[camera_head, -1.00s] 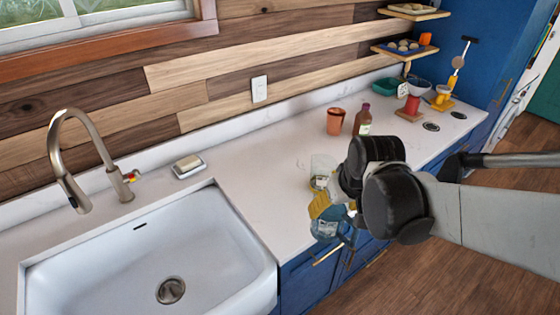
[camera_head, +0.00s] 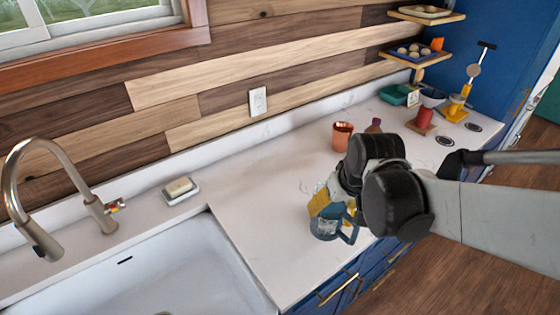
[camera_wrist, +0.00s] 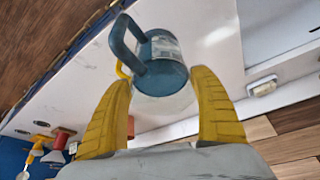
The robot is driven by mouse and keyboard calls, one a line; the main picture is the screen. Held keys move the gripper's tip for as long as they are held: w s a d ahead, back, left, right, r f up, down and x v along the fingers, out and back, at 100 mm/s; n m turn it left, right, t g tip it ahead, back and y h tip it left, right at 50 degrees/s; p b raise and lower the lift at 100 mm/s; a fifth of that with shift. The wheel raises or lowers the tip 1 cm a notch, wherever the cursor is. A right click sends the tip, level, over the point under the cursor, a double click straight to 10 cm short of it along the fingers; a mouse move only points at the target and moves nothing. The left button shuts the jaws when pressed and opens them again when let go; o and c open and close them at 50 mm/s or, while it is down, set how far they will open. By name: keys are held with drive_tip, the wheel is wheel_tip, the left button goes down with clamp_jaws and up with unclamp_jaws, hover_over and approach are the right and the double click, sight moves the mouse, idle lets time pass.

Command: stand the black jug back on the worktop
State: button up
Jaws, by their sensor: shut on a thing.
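No plainly black jug shows. A blue-grey jug (camera_head: 326,226) with a looped handle and a pale label is over the front of the white worktop (camera_head: 262,228), right of the sink. My gripper (camera_head: 320,203) is at it with yellow fingers, mostly hidden by my wrist in the head view. In the wrist view the jug (camera_wrist: 162,72) lies between the fingertips (camera_wrist: 163,82), its handle to the left. My gripper is shut on it. I cannot tell whether its base touches the worktop. A faint clear shape (camera_head: 308,187) shows just behind the fingers.
A copper cup (camera_head: 342,136) and a partly hidden bottle (camera_head: 375,125) stand behind my arm. A red item (camera_head: 424,118) and yellow utensil stand (camera_head: 456,108) are farther right. The sink (camera_head: 160,270) and a soap dish (camera_head: 180,190) are left. Worktop between sink and cup is clear.

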drive_tip(key=w+a+f+b, duration=0.4)
drive_tip(key=a+f, duration=0.6)
drive_tip(key=f, duration=0.1)
drive_tip(key=shift+w+a, duration=0.4)
drive_tip(key=shift+f+b, duration=0.1)
drive_tip(key=shift+b, duration=0.25)
drive_tip(key=o, duration=1.4)
drive_tip(key=shift+o, duration=0.2)
